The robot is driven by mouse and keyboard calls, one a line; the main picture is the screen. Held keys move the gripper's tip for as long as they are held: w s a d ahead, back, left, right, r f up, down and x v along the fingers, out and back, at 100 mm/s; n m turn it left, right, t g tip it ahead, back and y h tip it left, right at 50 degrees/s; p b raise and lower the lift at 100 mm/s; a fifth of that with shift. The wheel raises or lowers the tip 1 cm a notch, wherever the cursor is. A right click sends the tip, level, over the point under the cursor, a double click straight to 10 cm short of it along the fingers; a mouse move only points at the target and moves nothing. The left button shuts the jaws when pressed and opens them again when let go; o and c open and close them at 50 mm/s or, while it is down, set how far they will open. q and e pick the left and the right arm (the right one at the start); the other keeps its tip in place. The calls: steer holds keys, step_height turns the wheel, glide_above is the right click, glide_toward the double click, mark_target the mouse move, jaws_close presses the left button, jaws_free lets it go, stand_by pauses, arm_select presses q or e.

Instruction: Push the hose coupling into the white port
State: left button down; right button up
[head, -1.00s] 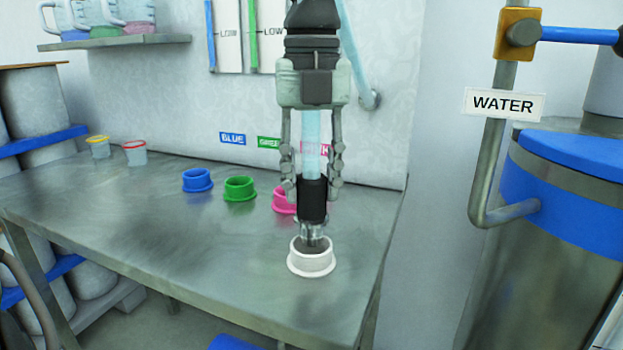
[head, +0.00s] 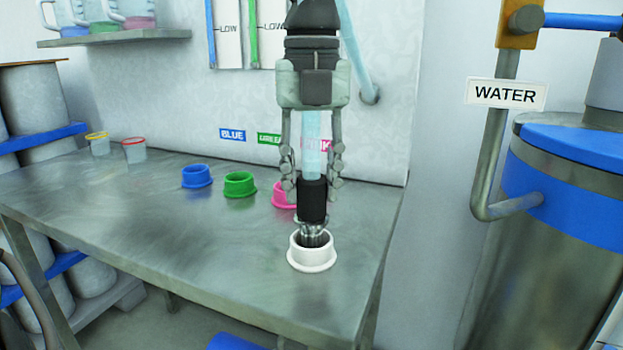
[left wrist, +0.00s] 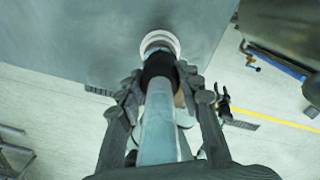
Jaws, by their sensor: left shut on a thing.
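The white port (head: 313,258) is a flanged ring on the metal bench near its right front corner. My left gripper (head: 312,192) points straight down and is shut on the black collar of the hose coupling (head: 312,205). A pale blue clear hose (head: 311,130) rises from the coupling between the fingers. The coupling's metal tip is at the mouth of the white port, upright; its lower end is hidden by the rim. In the left wrist view, the coupling (left wrist: 158,66) lines up with the white port (left wrist: 160,42). My right gripper is not in view.
Blue (head: 197,177), green (head: 240,185) and pink (head: 284,196) ports stand behind and left of the white one. Two small cups are at the bench's back left. A WATER pipe (head: 486,170) and blue-banded drum (head: 570,185) stand right. The bench's left front is clear.

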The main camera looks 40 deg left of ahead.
arm_select(q)
steer(key=shift+f, duration=0.1)
steer(key=shift+f+b, duration=1)
steer(key=c, duration=1)
jaws_free()
steer(key=shift+o, duration=0.2)
steer(key=shift+r, duration=0.15)
steer(key=shift+r+p, duration=2.4)
steer(key=shift+r, duration=1)
